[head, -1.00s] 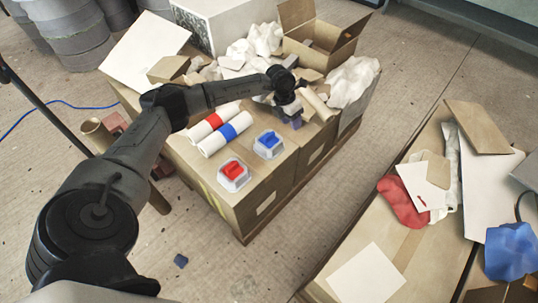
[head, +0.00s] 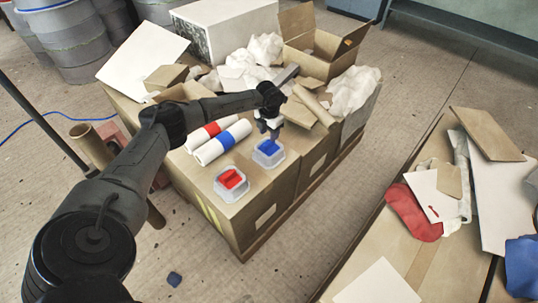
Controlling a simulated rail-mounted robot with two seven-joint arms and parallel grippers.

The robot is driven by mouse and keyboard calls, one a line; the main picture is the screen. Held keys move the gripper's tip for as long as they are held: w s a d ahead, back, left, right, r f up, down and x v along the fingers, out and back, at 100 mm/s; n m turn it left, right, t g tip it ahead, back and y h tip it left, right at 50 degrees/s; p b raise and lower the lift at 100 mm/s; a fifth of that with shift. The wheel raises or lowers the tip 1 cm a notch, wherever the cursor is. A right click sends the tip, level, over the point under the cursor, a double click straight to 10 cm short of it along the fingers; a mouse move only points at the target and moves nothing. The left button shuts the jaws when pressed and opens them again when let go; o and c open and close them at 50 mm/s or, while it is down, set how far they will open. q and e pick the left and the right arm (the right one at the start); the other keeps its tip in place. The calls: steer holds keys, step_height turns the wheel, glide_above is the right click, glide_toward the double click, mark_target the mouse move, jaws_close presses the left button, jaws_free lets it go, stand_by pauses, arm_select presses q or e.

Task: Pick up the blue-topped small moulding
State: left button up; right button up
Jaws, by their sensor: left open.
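The blue-topped small moulding (head: 268,153) sits on the near part of the cardboard-topped bench (head: 250,193). It has a pale square base and a blue raised top. A red-topped small moulding (head: 230,182) sits to its left and nearer to me. My left gripper (head: 271,132) points down just above and behind the blue-topped moulding. It is open and empty; whether a fingertip touches the moulding cannot be told. My right gripper is not in view.
White rolls with a red band (head: 211,132) and a blue band (head: 223,141) lie left of the moulding. Crumpled paper (head: 353,87), an open box (head: 327,52) and boards crowd the back. A second cluttered surface (head: 390,250) stands at right, across a floor gap.

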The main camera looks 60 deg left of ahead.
mark_target(269, 142)
arm_select(q)
steer(key=shift+f+b, duration=1.7)
steer(key=shift+f, duration=1)
steer(key=shift+r, duration=0.1)
steer(key=shift+c, duration=0.3)
steer(key=shift+c, duration=0.8)
steer(key=c, duration=0.6)
jaws_close()
